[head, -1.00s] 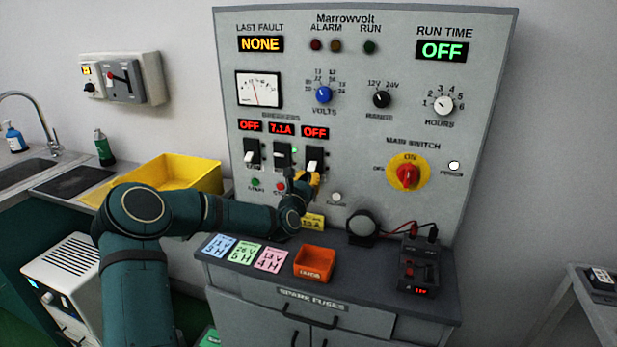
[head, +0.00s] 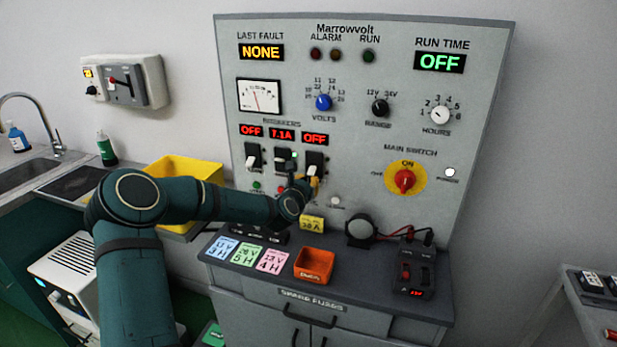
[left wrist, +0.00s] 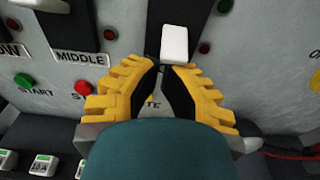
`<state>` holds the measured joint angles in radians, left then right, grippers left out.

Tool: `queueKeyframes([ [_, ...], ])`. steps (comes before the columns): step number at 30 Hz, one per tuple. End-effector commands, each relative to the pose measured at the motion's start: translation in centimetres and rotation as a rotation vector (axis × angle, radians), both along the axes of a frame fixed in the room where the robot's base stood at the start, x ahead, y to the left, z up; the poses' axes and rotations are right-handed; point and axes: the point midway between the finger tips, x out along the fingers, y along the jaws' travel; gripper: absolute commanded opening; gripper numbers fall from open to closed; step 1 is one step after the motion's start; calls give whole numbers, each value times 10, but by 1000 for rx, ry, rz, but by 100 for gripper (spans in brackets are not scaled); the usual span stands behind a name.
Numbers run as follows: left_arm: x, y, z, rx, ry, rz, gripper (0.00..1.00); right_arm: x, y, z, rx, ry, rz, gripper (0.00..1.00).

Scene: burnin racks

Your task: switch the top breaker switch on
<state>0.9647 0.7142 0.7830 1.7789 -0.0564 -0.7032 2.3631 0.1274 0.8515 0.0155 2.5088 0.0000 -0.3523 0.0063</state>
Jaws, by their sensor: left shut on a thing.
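The panel has three breakers in a row. The right one is the top breaker (head: 315,159); its label is mostly hidden, beside the ones reading LOW and MIDDLE. Its white lever (left wrist: 174,43) points down, and the display (head: 314,139) above it reads OFF. My left gripper (head: 312,179) is at this lever from below. In the left wrist view its yellow fingers (left wrist: 171,67) are drawn together at the lever's lower end, shut on it; the exact contact is partly hidden. My right gripper is not in view.
The left breaker (head: 253,157) reads OFF. Below are an orange bin (head: 314,266), coloured cards (head: 245,252) and a black device with cables (head: 417,270).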

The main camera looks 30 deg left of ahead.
Motion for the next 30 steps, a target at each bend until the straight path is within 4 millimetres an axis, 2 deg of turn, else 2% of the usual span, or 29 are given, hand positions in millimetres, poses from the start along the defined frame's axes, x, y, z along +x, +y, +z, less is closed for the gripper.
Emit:
queueKeyframes([
  [1, -1, 0, 11, -5, 26, 0, 0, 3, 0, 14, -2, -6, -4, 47],
  [6, -4, -2, 19, -36, 154, 0, 0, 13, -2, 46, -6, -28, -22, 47],
  [13, -7, -3, 24, -74, 316, -1, 0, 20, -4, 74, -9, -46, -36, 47],
  [15, -8, -2, 17, -75, 318, 0, 0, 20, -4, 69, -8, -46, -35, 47],
  [20, -8, -2, 15, -75, 317, 0, 0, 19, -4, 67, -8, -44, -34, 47],
  [30, -8, -2, 28, -74, 314, 1, 0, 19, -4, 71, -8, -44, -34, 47],
])
